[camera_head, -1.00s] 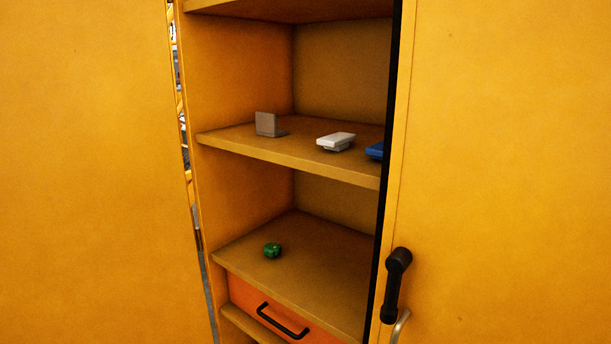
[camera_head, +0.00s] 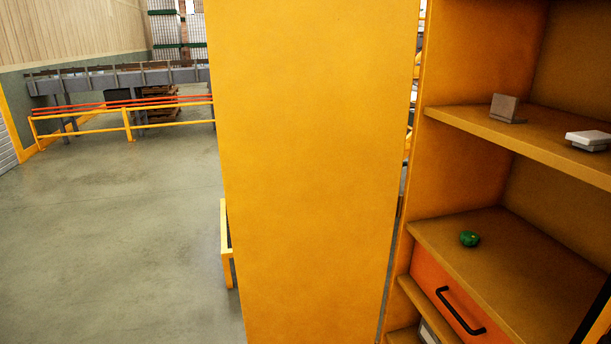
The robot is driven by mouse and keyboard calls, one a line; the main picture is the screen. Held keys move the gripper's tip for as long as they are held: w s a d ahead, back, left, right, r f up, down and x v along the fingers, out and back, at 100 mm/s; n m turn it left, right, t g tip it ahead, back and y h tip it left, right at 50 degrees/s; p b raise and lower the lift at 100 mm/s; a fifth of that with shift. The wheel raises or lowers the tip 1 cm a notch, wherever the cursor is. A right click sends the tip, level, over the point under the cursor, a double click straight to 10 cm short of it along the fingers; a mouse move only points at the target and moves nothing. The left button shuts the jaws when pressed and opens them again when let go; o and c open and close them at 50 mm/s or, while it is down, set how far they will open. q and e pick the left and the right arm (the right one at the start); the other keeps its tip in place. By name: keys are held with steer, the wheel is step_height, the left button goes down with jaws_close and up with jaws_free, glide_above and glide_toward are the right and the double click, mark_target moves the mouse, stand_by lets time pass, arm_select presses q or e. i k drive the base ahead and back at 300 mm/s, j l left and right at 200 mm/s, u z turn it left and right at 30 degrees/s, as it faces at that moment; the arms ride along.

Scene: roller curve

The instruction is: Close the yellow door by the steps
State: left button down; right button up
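A yellow door (camera_head: 315,170) stands open at the left side of a yellow cabinet, its flat face filling the middle of the view. The cabinet's interior shows at the right, with its shelf (camera_head: 465,120) and an orange drawer (camera_head: 445,300) with a black handle. Only a sliver of what looks like the other door (camera_head: 603,325) shows at the bottom right edge. No steps can be made out for certain. Neither of my grippers is in view.
A grey bracket (camera_head: 505,107) and a white item (camera_head: 588,139) lie on the upper shelf, a green round object (camera_head: 469,239) on the lower one. Open concrete floor (camera_head: 120,230) lies at the left. Yellow railing (camera_head: 127,124) and a grey conveyor (camera_head: 120,78) stand farther back.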

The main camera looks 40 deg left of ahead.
mark_target(312, 98)
steer(key=k+z, duration=0.15)
steer(key=z, duration=0.2)
steer(key=k+z, duration=0.15)
steer(key=z, duration=0.25)
steer(key=k+l+z, duration=0.15)
steer(key=z, duration=0.2)
steer(key=j+z, duration=0.3)
steer(key=j, duration=0.15)
steer(key=k+j+z, duration=0.1)
steer(key=j+z, duration=0.2)
steer(key=k+j+z, duration=0.15)
steer(key=j+z, duration=0.15)
steer(key=j, duration=0.2)
steer(key=k+j+z, duration=0.25)
steer(key=j, duration=0.15)
steer(key=k+j, duration=0.2)
steer(key=j, duration=0.2)
steer(key=k+j, duration=0.15)
steer(key=j, duration=0.25)
steer(key=k+j, duration=0.2)
steer(key=j, duration=0.2)
steer(key=k+j, duration=0.2)
steer(key=j, duration=0.2)
steer(key=k+j, duration=0.15)
steer(key=j, duration=0.2)
steer(key=k+j, duration=0.2)
steer(key=j, duration=0.2)
steer(key=k+j, duration=0.2)
steer(key=j, duration=0.2)
